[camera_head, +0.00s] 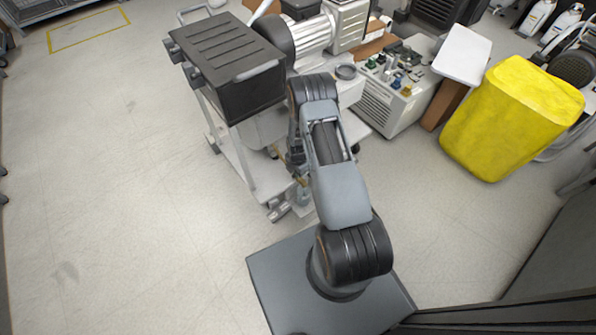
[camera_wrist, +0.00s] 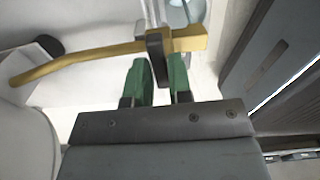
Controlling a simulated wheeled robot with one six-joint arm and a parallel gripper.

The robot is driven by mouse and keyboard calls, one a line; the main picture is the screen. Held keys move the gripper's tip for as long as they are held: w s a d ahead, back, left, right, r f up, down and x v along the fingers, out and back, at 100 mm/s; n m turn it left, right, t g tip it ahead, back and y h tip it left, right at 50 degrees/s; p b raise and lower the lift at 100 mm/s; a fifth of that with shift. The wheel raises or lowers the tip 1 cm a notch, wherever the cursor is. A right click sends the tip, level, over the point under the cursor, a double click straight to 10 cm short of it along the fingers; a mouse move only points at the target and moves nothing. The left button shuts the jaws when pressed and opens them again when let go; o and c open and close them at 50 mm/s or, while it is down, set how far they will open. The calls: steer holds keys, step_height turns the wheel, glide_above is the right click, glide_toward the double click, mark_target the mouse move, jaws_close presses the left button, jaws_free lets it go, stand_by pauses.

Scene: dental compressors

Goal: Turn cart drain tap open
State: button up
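The tap's dark lever (camera_wrist: 155,48) crosses a brass pipe fitting (camera_wrist: 188,42) in the wrist view. My gripper (camera_wrist: 159,66) has two green fingers, one on each side of the lever's lower end. The fingers are a narrow gap apart; I cannot tell whether both touch the lever. The lever points from the brass pipe toward my gripper, across the pipe's line. In the head view the cart (camera_head: 232,150) stands left of my arm, and my arm mostly hides the tap and gripper near the cart's lower front corner.
A dark ribbed box (camera_head: 228,65) sits on the cart, with a motor unit (camera_head: 315,30) behind it. To the right stand a white vented unit (camera_head: 385,105) and a yellow covered bin (camera_head: 512,115). The floor (camera_head: 110,180) at left is clear.

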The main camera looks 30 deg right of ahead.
steer(key=o, duration=0.3)
steer(key=shift+d, duration=0.15)
steer(key=shift+o, duration=0.2)
steer(key=shift+r+p, duration=1.3)
steer(key=shift+r, duration=2.45)
